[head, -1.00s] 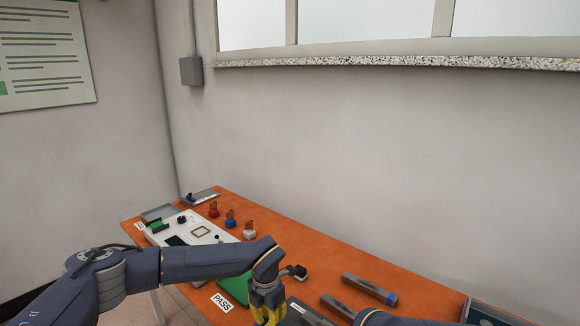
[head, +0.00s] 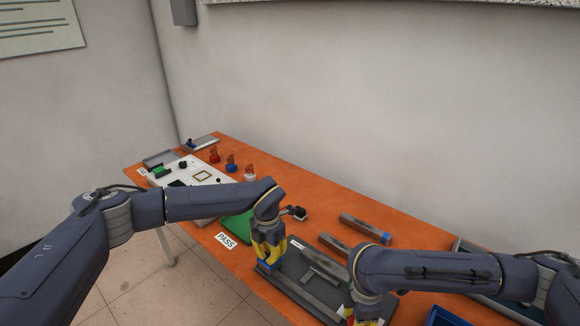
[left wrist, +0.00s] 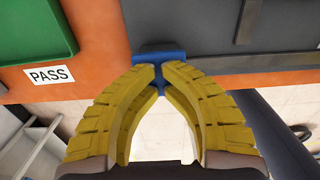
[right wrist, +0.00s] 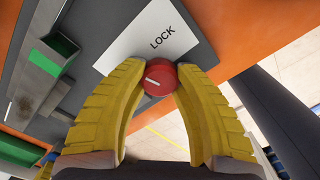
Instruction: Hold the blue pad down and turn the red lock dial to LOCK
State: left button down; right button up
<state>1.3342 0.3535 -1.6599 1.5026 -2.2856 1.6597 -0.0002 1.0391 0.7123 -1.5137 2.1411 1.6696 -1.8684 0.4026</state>
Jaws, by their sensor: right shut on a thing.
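The blue pad (head: 262,265) is at the near left edge of the dark grey fixture (head: 292,280). My left gripper (head: 267,262) points down at it. In the left wrist view the yellow fingertips (left wrist: 161,70) are closed together over the blue pad (left wrist: 150,58) and seem to touch it. Part of the pad is hidden behind them. My right gripper (right wrist: 159,80) is shut on the red lock dial (right wrist: 160,74). The dial has a short white mark on its face, beside the white LOCK label (right wrist: 150,38). In the head view my right arm mostly hides the dial.
Grey bars (head: 365,228) lie behind the fixture on the orange table (head: 310,205). A green PASS area (head: 238,226) and a white panel (head: 200,172) are to the left. A blue bin (head: 445,317) is at the lower right.

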pick_arm(q)
jog(key=shift+s+f, duration=0.15)
jog(key=shift+f, duration=0.15)
pick_arm(e)
jog(key=m, duration=0.5)
jog(key=shift+s, duration=0.1)
jog(key=o, duration=1.1)
jog(key=n, duration=1)
jog(key=shift+c, duration=0.6)
